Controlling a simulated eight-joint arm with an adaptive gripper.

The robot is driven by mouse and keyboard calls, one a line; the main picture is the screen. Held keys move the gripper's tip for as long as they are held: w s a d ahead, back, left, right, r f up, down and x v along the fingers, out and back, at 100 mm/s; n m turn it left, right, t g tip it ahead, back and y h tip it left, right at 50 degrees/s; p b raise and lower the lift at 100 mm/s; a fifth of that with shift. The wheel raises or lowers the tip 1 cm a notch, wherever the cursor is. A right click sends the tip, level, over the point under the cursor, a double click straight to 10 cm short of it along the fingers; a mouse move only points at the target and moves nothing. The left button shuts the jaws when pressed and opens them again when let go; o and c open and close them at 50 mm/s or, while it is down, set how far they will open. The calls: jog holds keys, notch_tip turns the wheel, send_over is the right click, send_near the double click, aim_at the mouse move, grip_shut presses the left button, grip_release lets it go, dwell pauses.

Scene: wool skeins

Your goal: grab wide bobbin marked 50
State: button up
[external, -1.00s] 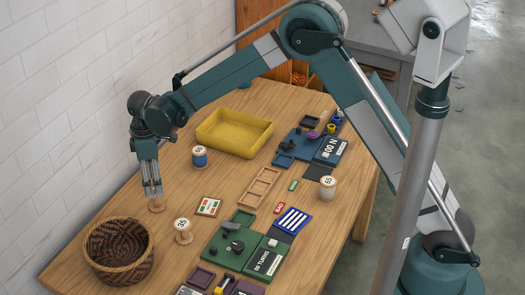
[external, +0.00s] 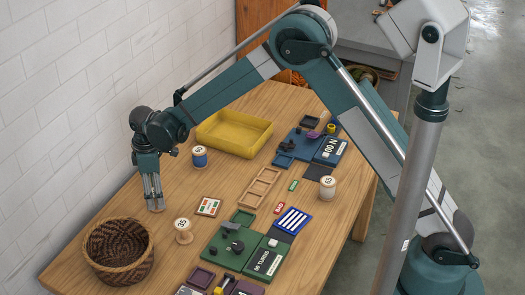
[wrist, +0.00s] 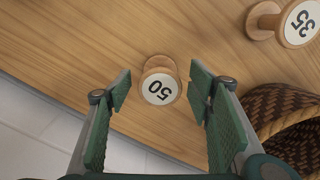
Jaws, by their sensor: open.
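The wide wooden bobbin marked 50 (wrist: 159,88) stands on the table, its round white label upside down in the wrist view. My gripper (wrist: 160,94) is open, with one green-padded finger on each side of the bobbin and a gap on both sides. In the external view my gripper (external: 156,203) points down at the table near the wall, and its fingers mostly hide the bobbin there.
A bobbin marked 35 (external: 183,226) stands close by on the right. A woven basket (external: 147,262) is in front. A blue-wound bobbin (external: 199,160), a yellow tray (external: 201,139) and another pale bobbin (external: 328,190) stand farther off.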

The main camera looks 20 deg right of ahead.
jog(key=c, duration=1)
jog(key=shift+r, duration=0.15)
jog(key=shift+r+p, duration=0.5)
jog(key=shift+r, duration=4.4)
